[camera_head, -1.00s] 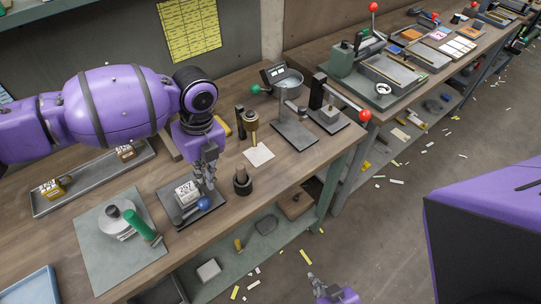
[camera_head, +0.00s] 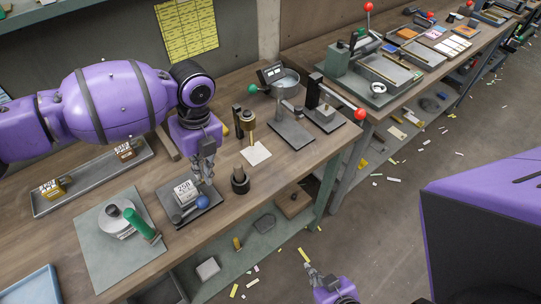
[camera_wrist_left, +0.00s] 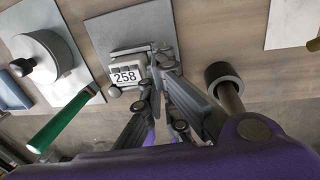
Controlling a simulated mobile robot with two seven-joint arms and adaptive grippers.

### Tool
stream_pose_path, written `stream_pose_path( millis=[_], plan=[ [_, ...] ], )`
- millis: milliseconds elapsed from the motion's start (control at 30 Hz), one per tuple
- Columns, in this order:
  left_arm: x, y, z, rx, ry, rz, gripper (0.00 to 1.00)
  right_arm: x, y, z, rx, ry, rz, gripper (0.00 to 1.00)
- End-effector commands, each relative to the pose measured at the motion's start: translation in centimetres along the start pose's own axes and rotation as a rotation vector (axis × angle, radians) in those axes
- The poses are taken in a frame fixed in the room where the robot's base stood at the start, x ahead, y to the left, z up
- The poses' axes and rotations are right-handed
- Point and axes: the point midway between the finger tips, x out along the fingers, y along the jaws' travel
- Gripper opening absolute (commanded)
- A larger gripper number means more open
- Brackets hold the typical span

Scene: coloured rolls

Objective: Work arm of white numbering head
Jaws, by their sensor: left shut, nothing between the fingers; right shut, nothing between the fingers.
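The white numbering head (camera_head: 185,192) sits on a dark base plate (camera_head: 180,222) on the wooden bench and reads 258 in the left wrist view (camera_wrist_left: 125,77). Its arm is a dark bar with a blue ball knob (camera_head: 202,202), lying low at the head's front side. My left gripper (camera_head: 209,181) is shut and empty, pointing down just right of the head, above and behind the knob. In the wrist view its fingers (camera_wrist_left: 158,58) are beside the head; whether they touch the arm is unclear. My right gripper (camera_head: 308,267) is shut, low over the floor away from the bench.
A round device with a green handle (camera_head: 140,223) stands left of the head. A dark cylinder (camera_head: 240,181) stands close right of my left gripper. A brass-handled stamp (camera_head: 248,125) and lever press (camera_head: 325,112) stand further right.

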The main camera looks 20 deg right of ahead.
Motion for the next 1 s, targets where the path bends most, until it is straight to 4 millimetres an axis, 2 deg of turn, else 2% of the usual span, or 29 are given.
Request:
stream_pose_path(
  millis=[367,1000],
  plan=[
    [-0.2,0.0,0.0,-0.001,0.000,0.001,0.00,0.2,-0.3,-0.1,0.009,0.001,-0.001,0.00],
    [-6.4,0.3,0.1,-0.002,-0.004,-0.001,0.00,-0.2,-0.1,-5.4,0.003,0.091,-0.001,0.00]
  ],
)
